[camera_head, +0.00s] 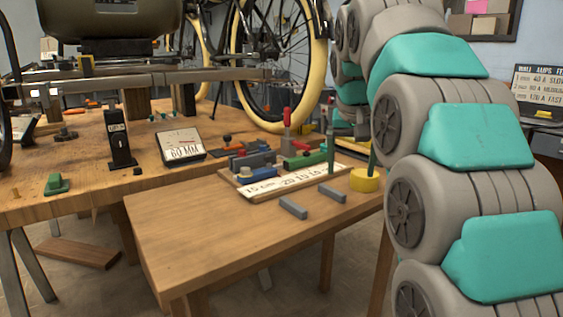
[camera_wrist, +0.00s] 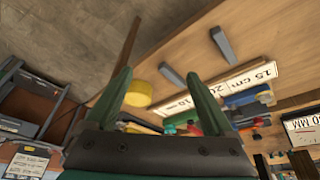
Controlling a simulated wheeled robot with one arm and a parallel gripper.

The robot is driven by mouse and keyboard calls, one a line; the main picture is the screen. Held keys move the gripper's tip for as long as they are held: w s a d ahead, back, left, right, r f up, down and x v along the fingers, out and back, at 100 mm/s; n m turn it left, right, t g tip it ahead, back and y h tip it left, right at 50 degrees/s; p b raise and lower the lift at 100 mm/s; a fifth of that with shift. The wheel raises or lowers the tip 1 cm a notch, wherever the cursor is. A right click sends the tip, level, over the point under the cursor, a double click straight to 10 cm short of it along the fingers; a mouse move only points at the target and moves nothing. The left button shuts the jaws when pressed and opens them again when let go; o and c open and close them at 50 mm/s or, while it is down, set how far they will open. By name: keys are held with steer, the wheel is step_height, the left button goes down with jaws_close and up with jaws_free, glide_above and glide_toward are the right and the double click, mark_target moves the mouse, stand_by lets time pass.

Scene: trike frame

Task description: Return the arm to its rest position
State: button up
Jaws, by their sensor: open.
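My arm (camera_head: 455,150), grey with teal covers, rises along the right side of the head view and bends over at the top. Its far end comes down behind the nearer links, above the right part of the small table. In the wrist view my gripper (camera_wrist: 160,75) shows two green fingers spread apart with nothing between them. A yellow round piece (camera_wrist: 140,93) shows just beyond the left finger, apart from any grip; it also shows in the head view (camera_head: 366,182). The gripper is partly hidden in the head view.
The small wooden table (camera_head: 220,235) has a clear front. Two grey bars (camera_head: 293,208) lie near a white labelled strip (camera_head: 262,187) and several clamps. A larger workbench (camera_head: 90,185) stands behind, with a cream-tyred wheel (camera_head: 243,90). A board (camera_head: 78,252) lies on the floor.

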steer(key=s+f+g, duration=0.2)
steer(key=s+f, duration=0.7)
steer(key=s, duration=0.3)
steer(key=s+f+n+g, duration=0.1)
steer(key=s+f, duration=0.9)
steer(key=s, duration=0.3)
steer(key=s+f+n+g+y, duration=0.1)
steer(key=s+f+g, duration=0.1)
steer(key=s+f, duration=0.8)
steer(key=s, duration=0.2)
steer(key=shift+s+d+g, duration=0.3)
steer(key=shift+s+d, duration=0.05)
steer(key=shift+s, duration=0.05)
